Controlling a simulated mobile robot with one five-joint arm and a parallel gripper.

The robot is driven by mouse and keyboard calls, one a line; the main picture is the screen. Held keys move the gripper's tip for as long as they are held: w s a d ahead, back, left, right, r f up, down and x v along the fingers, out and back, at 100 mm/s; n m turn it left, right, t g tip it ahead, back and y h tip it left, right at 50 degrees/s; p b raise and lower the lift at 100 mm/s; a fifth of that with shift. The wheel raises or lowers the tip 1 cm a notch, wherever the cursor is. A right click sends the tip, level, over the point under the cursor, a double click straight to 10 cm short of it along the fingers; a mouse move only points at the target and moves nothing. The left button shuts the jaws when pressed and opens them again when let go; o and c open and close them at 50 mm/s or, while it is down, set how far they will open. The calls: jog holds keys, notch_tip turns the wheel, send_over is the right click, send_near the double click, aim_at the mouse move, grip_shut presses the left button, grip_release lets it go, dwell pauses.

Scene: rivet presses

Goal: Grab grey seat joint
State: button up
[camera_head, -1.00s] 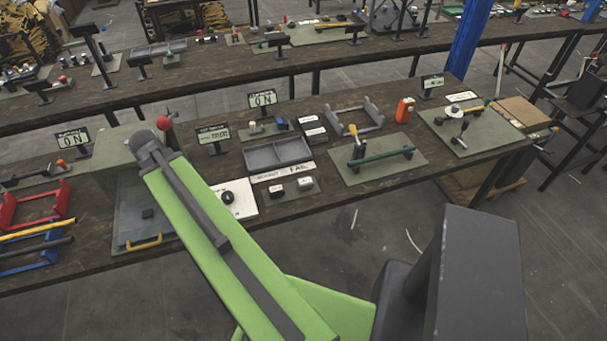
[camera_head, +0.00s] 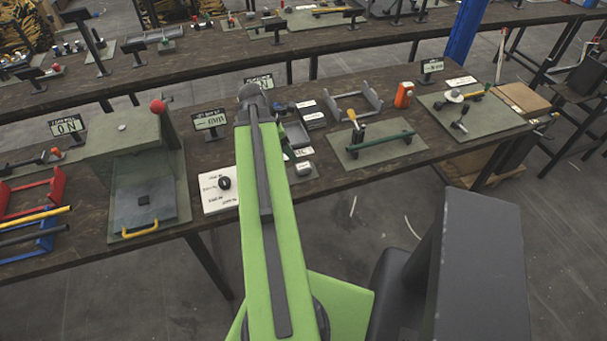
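A grey U-shaped bracket (camera_head: 354,106) lies toward the back of the near workbench, right of my arm. It looks like the grey seat joint, though I cannot be sure of the name. My green arm reaches up the middle of the view, and its far end is over the bench, left of the bracket and apart from it. My gripper does not show; it is beyond or below the arm's end.
The bench (camera_head: 330,177) also holds a press (camera_head: 140,165), a grey tray (camera_head: 296,134) partly behind my arm, an orange device (camera_head: 404,94), and a plate with a green bar (camera_head: 382,144). Red (camera_head: 30,196) and blue (camera_head: 42,240) frames lie at left.

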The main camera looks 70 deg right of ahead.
aim_at(302, 166)
jog(key=b+x, duration=0.9)
jog(key=x, duration=0.2)
jog(key=shift+s+d+f, duration=0.15)
jog(key=shift+f, duration=0.15)
jog(key=shift+r, duration=0.15)
grip_shut()
jog(key=shift+r, duration=0.1)
